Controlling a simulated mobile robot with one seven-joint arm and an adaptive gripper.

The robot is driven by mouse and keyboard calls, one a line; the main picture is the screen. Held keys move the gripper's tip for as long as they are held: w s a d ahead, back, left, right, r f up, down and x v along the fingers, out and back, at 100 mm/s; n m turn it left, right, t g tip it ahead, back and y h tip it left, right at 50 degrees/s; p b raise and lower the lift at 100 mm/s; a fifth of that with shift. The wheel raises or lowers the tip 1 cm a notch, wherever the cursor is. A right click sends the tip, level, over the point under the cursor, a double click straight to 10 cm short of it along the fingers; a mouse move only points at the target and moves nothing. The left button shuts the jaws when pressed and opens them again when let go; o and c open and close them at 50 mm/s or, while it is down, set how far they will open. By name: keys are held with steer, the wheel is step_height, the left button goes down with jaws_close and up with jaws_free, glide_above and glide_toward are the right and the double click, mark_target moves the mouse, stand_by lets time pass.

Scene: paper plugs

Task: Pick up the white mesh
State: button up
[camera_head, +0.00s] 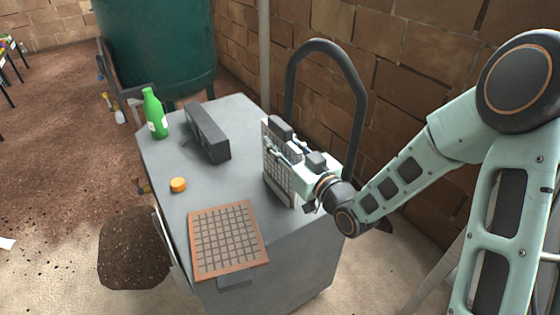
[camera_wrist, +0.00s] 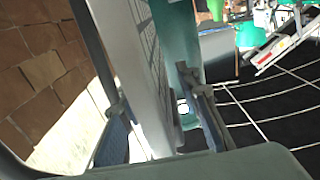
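The white mesh (camera_head: 271,170) is a pale, thin panel with a fine grid. It stands upright near the right edge of the grey cabinet top in the head view. My gripper (camera_head: 287,147) is at its upper part and hides some of it. In the wrist view, a pale panel with a faint grid, apparently the mesh (camera_wrist: 140,60), runs between the two fingers of my gripper (camera_wrist: 160,118). One finger is on each side, close to it. Whether both pads touch it is unclear. Its lower edge appears at or just above the cabinet top.
The grey cabinet (camera_head: 180,212) also bears an orange-framed grid (camera_head: 228,239), an orange cap-like piece (camera_head: 178,185), a dark grey block (camera_head: 207,132) and a green bottle (camera_head: 154,113). A dark arch (camera_head: 361,105) and brick wall (camera_head: 410,75) stand close behind my gripper.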

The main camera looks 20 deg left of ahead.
jaws_close()
stand_by(0.3)
steer(key=shift+w+r, duration=0.1)
steer(key=shift+r, duration=0.05)
stand_by(0.3)
